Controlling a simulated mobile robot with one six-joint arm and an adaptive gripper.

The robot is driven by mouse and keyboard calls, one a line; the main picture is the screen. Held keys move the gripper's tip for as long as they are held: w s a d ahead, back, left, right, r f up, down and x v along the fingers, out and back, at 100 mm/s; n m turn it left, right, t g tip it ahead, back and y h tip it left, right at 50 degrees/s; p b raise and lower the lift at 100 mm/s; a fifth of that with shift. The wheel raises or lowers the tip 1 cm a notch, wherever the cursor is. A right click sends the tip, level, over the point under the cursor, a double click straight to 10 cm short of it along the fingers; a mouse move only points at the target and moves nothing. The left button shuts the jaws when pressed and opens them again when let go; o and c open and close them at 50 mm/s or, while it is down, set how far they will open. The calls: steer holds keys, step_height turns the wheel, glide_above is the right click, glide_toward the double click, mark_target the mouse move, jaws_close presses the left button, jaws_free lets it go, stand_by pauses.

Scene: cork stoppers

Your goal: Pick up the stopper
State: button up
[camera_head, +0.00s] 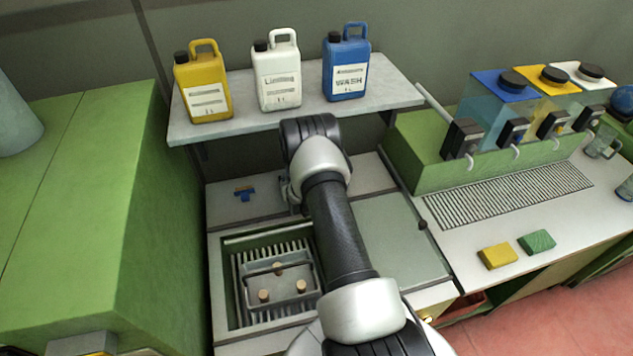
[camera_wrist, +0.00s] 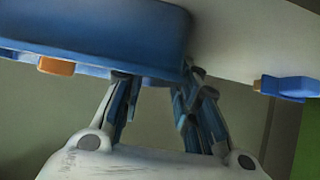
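Three small tan cork stoppers stand in a grey rack (camera_head: 252,284) inside the basin: one at the back (camera_head: 278,268), one at the front left (camera_head: 264,296) and one at the right (camera_head: 301,286). My gripper (camera_head: 290,196) is partly hidden by my arm, behind and above the basin. In the wrist view its two fingers (camera_wrist: 157,82) stand apart, with no cork visible between them. A large blue piece (camera_wrist: 95,25) with an orange part lies across the view beyond the fingertips. I cannot tell whether they touch it.
A small blue item (camera_head: 244,194) lies on the counter left of my gripper. A shelf (camera_head: 215,133) above bears yellow, white and blue jugs. A dispenser stand (camera_head: 428,170) and two sponges (camera_head: 515,250) are at right. A green cabinet (camera_head: 80,200) stands at left.

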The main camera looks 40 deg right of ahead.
jaws_close()
stand_by(0.6)
